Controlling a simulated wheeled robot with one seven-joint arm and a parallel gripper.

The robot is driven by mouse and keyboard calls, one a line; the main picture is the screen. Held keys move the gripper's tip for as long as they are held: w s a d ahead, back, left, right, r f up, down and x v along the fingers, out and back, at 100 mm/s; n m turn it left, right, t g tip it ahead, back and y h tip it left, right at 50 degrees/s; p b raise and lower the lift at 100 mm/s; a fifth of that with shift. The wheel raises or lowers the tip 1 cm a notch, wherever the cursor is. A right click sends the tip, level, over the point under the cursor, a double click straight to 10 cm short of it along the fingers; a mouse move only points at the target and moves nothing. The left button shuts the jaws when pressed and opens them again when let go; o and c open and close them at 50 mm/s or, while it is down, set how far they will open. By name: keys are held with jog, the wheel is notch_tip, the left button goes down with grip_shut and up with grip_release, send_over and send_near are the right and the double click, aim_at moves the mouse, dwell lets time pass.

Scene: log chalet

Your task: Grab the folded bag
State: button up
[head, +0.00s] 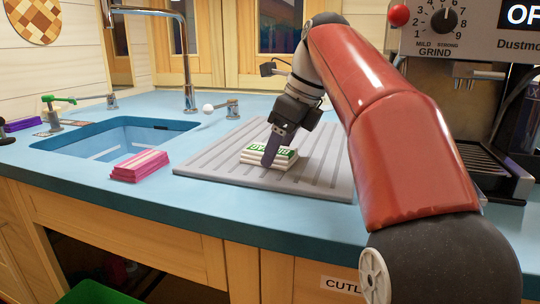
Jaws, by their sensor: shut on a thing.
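A white folded bag (288,154) with green print on top lies on the grey ribbed draining mat (215,165). My gripper (270,157) reaches down onto it from above and is shut on it. One dark finger shows in front of the bag's near side; the other finger is hidden behind. The bag looks flat and appears to rest on the mat; a small gap below it cannot be ruled out.
A pink and white folded stack (140,166) lies on the blue counter (120,207) left of the mat. A sink (115,138) with a tall tap (188,60) is behind it. A coffee machine (468,85) stands at right. The front counter strip is clear.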

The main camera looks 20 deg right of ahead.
jog(key=shift+r, duration=0.15)
notch_tip(320, 180, up, 7)
jog(key=p, duration=0.2)
jog(key=shift+p, duration=0.4)
jog(key=shift+w+a+r, duration=0.1)
jog(key=shift+a+r, duration=0.05)
jog(key=shift+r, duration=1.2)
